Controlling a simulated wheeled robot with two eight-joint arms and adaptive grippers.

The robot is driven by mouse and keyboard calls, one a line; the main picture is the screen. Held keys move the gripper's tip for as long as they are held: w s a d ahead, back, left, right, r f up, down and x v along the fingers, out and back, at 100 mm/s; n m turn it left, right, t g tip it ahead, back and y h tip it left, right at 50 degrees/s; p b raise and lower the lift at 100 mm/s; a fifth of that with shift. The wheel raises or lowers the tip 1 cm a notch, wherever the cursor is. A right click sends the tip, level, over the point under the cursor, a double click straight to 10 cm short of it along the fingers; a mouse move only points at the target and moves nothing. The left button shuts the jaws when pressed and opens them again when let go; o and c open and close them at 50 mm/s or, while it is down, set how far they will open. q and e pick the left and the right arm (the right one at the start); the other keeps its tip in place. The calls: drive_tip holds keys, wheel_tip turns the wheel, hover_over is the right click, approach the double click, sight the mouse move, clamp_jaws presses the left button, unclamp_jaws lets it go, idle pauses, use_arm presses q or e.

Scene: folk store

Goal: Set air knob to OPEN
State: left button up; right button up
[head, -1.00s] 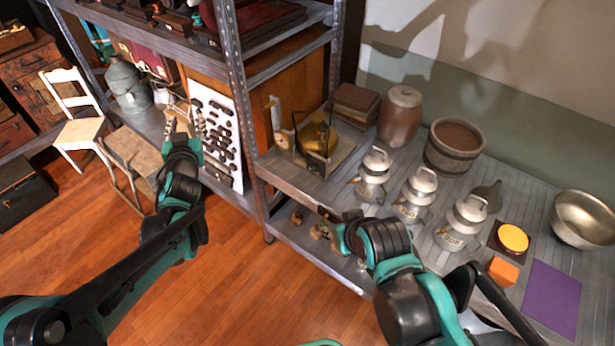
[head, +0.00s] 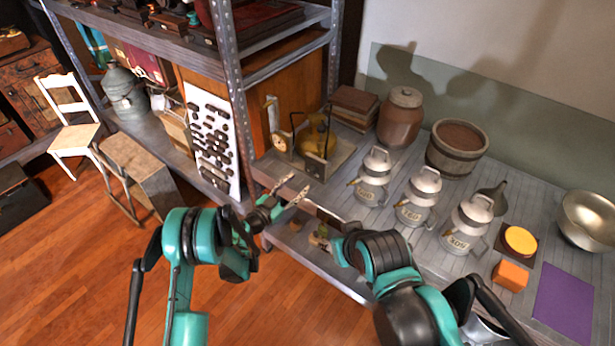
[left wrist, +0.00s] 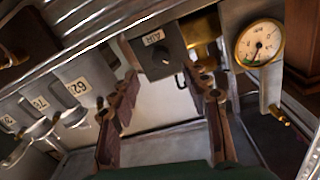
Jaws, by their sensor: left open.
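The air knob (left wrist: 162,56) is a dark round knob on a dark box with a pale AIR label (left wrist: 153,38), seen in the left wrist view. Its setting is too small to read. My left gripper (head: 292,186) is open and empty, just left of that box. In the left wrist view its two fingers (left wrist: 168,98) are spread, with the knob beyond and between them, apart from both.
A round gauge (left wrist: 258,43) is beside the AIR box. Several lidded metal cans (head: 418,194) stand on the table (head: 560,255). A brass device (head: 316,137) stands behind my left gripper. A metal shelf post (head: 232,85) rises to its left.

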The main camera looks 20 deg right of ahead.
sight(310, 172)
use_arm(q)
drive_tip(key=b+x, duration=0.1)
drive_tip(key=x, duration=0.4)
drive_tip(key=shift+w+d, duration=0.2)
drive_tip(key=shift+w+d+b, duration=0.3)
drive_tip(key=shift+d+b, duration=0.05)
drive_tip(key=shift+d, duration=0.1)
drive_tip(key=shift+c, duration=0.4)
clamp_jaws()
